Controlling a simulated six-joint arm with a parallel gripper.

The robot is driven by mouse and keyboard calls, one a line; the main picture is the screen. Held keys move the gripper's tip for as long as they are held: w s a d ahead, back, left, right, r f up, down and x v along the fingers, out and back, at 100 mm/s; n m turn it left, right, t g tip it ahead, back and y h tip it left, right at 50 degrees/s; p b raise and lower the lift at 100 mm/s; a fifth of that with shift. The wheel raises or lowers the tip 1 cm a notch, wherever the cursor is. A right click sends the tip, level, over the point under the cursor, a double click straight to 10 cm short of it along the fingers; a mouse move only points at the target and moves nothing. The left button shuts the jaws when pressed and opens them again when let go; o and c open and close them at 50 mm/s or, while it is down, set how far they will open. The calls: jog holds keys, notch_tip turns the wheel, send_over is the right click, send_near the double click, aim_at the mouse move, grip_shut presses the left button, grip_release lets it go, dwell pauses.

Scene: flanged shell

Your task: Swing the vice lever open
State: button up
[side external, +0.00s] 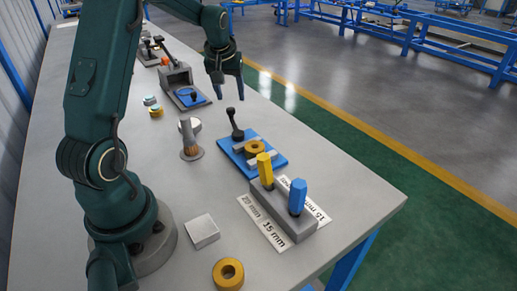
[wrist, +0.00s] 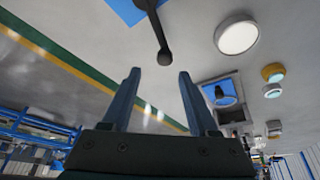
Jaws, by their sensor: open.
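The vice sits on a blue plate (side external: 276,158), with a brass ring-shaped part (side external: 255,147) between its grey jaws. Its black lever (side external: 236,126) rises from the plate's far left side, slightly tilted, with a round knob at the top. In the wrist view the lever (wrist: 155,30) comes down from the top edge, its knob just beyond the fingertips, roughly in line with the gap. My gripper (side external: 228,98) is open and empty, pointing down, near the knob and apart from it. In the wrist view its two fingers (wrist: 158,72) are spread. The vice jaws are out of the wrist view.
A grey block (side external: 290,215) holding a yellow and a blue hex piece stands in front of the vice, beside printed labels. A cup-like stand (side external: 191,145) is left of it. A brass ring (side external: 228,274) lies at the front.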

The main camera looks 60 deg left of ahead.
aim_at(231, 108)
jog(key=shift+s+x, duration=0.15)
jog(key=shift+x, duration=1.2)
jog(key=shift+s+x, duration=0.15)
jog(key=shift+x, duration=1.25)
jog(key=shift+a, duration=0.15)
grip_shut()
